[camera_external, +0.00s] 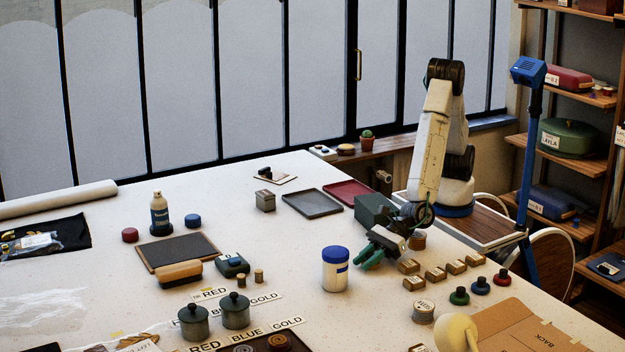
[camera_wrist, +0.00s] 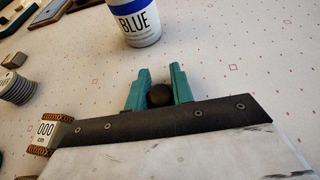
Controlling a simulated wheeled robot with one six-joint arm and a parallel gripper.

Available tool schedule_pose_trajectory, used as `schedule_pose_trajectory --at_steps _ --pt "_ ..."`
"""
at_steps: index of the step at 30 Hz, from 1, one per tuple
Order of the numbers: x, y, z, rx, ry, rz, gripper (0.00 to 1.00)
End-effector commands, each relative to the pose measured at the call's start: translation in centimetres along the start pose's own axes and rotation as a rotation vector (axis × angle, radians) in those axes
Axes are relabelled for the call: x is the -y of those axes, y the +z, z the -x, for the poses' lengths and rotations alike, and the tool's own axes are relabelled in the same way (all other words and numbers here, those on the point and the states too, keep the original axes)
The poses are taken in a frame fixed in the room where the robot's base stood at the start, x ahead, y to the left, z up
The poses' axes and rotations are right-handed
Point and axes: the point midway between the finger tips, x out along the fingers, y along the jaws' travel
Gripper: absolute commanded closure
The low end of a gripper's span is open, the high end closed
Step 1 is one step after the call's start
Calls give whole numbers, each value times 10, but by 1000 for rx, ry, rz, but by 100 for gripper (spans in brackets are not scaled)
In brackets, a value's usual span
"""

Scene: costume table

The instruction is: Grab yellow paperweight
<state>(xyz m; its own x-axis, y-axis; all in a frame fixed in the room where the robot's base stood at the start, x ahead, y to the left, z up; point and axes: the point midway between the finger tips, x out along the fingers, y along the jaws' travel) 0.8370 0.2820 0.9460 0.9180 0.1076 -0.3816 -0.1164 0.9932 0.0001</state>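A pale yellow, rounded thing (camera_external: 457,332) stands at the front right of the table in the external view, partly cut off by the bottom edge. I cannot tell for sure that it is the yellow paperweight. It does not show clearly in the wrist view. My gripper (camera_external: 367,256) is low over the table, beside a white jar with a blue lid (camera_external: 336,270). Its green fingers are apart in the wrist view (camera_wrist: 160,68). A dark round thing (camera_wrist: 159,96) shows between their bases; I cannot tell whether it touches them.
The jar, labelled BLUE (camera_wrist: 138,22), is just ahead of my fingers. Several small labelled blocks (camera_external: 415,283) and knobbed stamps (camera_external: 459,296) lie right of the gripper. A round tin (camera_external: 423,311) and brown cardboard (camera_external: 500,332) lie near the yellow thing. Bare tabletop lies left of the jar.

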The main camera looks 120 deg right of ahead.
Motion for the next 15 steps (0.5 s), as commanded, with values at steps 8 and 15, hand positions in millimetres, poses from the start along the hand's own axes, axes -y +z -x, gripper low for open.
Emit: schedule_pose_trajectory --at_steps 8,15 --pt "0 0 0 -1 0 0 100" --pt "0 18 8 2 0 -3 100"
